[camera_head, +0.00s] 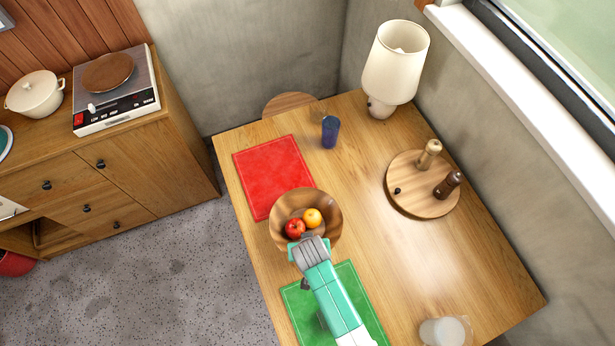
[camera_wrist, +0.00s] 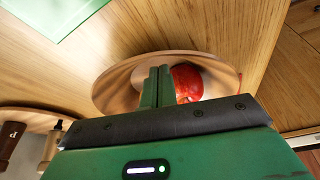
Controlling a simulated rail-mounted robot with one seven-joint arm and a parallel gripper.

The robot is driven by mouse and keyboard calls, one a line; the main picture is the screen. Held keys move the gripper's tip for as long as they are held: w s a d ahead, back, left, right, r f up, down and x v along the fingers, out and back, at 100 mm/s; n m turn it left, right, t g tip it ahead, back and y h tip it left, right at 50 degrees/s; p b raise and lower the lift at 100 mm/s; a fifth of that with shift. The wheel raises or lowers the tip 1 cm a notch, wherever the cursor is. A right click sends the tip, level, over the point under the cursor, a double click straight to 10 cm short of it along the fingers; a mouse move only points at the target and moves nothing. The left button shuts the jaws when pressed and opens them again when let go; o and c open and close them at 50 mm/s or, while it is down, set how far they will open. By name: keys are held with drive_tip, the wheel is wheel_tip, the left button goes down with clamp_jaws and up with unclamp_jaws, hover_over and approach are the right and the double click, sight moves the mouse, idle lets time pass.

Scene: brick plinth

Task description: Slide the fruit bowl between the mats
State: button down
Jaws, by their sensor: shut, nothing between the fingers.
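My gripper (camera_head: 308,248) is at the bowl's near side, by the green mat. In the wrist view the shut fingers (camera_wrist: 156,86) appear in front of the bowl (camera_wrist: 112,92) and beside the apple (camera_wrist: 187,82). Whether they touch the bowl is unclear. My arm covers part of the green mat.
A blue cup (camera_head: 330,132) and a lamp (camera_head: 394,65) stand at the table's far end. A round board (camera_head: 420,200) with two mills is at the right. A clear glass (camera_head: 445,331) stands near the bottom. The table's middle is clear.

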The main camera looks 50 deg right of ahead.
drive_tip(key=shift+w+d+f, duration=0.1)
drive_tip(key=shift+f, duration=0.35)
drive_tip(key=shift+s+a+r+p, duration=0.2)
drive_tip(key=shift+s+a+p, duration=0.15)
drive_tip(key=shift+p, duration=0.15)
drive_tip(key=shift+s+a+p, duration=0.8)
drive_tip(key=shift+s+a, duration=0.2)
drive_tip(key=shift+s, duration=0.05)
drive_tip(key=shift+s+a+f, duration=0.1)
drive_tip(key=shift+f, duration=0.05)
